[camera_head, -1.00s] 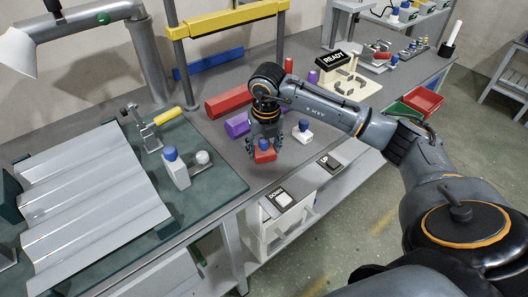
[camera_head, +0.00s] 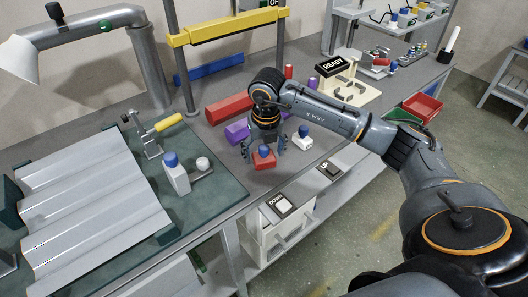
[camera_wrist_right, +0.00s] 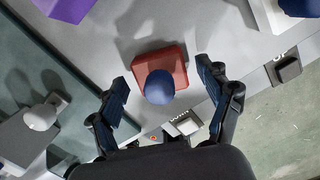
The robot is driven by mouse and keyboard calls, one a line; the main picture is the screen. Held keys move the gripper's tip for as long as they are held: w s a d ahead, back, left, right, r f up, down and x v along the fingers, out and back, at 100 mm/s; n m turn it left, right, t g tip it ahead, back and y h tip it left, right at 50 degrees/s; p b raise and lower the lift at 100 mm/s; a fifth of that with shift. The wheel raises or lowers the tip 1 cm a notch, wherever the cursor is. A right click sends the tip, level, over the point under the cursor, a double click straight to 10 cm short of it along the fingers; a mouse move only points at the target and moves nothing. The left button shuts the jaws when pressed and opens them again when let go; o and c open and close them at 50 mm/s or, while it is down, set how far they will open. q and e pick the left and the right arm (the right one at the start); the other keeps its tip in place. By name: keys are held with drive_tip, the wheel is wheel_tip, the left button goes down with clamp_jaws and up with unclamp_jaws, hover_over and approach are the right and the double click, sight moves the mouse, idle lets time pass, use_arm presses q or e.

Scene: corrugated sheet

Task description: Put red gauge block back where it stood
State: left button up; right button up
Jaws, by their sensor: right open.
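The red gauge block (camera_head: 264,161) with a blue knob on top stands on the grey bench near its front edge, right of the green mat. My right gripper (camera_head: 264,154) is above it with its fingers spread on either side of the block. In the right wrist view the red gauge block (camera_wrist_right: 161,70) lies just beyond the two open fingertips (camera_wrist_right: 165,82), with clear gaps on both sides of its blue knob. The left gripper is not in view.
A white block with a blue knob (camera_head: 303,138) stands close to the right. A purple block (camera_head: 237,131) and a long red bar (camera_head: 230,107) lie behind. DOWN (camera_head: 277,207) and UP (camera_head: 329,171) buttons sit at the front edge.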

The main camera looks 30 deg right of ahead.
sight(266, 150)
wheel_tip(266, 150, up, 12)
drive_tip(key=s+p, duration=0.1)
drive_tip(key=p, duration=0.6)
drive_tip(key=shift+s+a+f, duration=0.15)
drive_tip(key=shift+a+f, duration=0.05)
drive_tip(key=shift+a, duration=0.05)
